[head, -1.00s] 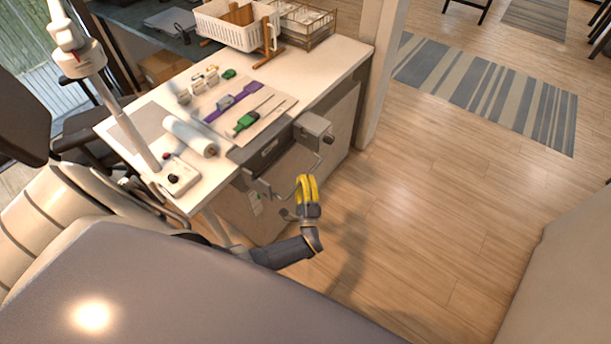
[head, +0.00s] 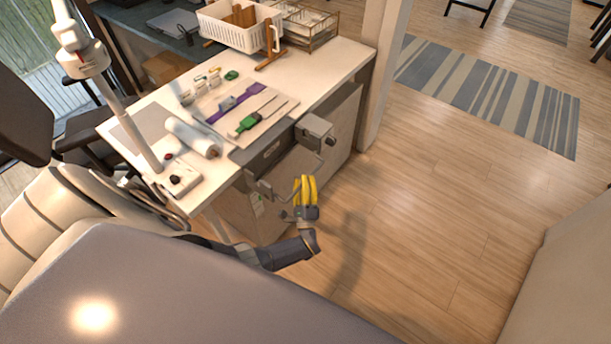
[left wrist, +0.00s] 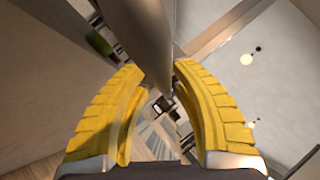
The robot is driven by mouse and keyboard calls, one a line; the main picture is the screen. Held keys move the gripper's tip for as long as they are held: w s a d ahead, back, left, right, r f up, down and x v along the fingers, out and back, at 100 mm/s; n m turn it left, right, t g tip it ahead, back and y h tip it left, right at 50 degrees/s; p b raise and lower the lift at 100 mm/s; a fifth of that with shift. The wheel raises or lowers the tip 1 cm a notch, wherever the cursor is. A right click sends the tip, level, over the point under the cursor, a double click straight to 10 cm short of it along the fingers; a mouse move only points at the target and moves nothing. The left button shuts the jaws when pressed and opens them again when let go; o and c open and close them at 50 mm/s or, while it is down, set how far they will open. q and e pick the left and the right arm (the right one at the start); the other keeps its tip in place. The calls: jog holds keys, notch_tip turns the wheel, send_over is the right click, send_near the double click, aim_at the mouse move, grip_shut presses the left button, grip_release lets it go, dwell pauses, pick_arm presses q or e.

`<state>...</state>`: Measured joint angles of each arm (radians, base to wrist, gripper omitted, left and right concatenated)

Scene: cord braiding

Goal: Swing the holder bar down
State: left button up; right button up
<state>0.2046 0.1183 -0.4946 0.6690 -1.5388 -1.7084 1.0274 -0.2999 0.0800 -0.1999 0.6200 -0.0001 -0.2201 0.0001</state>
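The holder bar (head: 273,193) is a thin bent grey metal rod at the front of the workbench, below the grey clamp block. Part of it is hidden behind my gripper in the head view. My left gripper (head: 306,180), with yellow ribbed fingers, is at the bar, its fingers pointing up. In the left wrist view, a grey rod (left wrist: 145,35) comes down from the top and passes between the yellow fingertips (left wrist: 160,68). Both tips lie close against its sides, so the gripper looks shut on it. My right gripper is in neither view.
The white workbench (head: 340,62) carries a purple strap (head: 241,101), a green-handled tool (head: 248,123), a white roll (head: 193,137) and a white basket (head: 238,27). A grey block (head: 314,132) sticks out at its front edge. The wooden floor (head: 440,200) to the right is clear.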

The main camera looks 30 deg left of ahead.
pick_arm(q)
jog(key=shift+o, duration=0.5)
jog(key=shift+w+d, duration=0.1)
jog(key=shift+d, duration=0.15)
jog(key=shift+s+d+f, duration=0.1)
jog(key=shift+s+d, duration=0.1)
jog(key=v, duration=1.1)
jog(key=shift+s, duration=0.2)
jog(key=shift+f, duration=0.1)
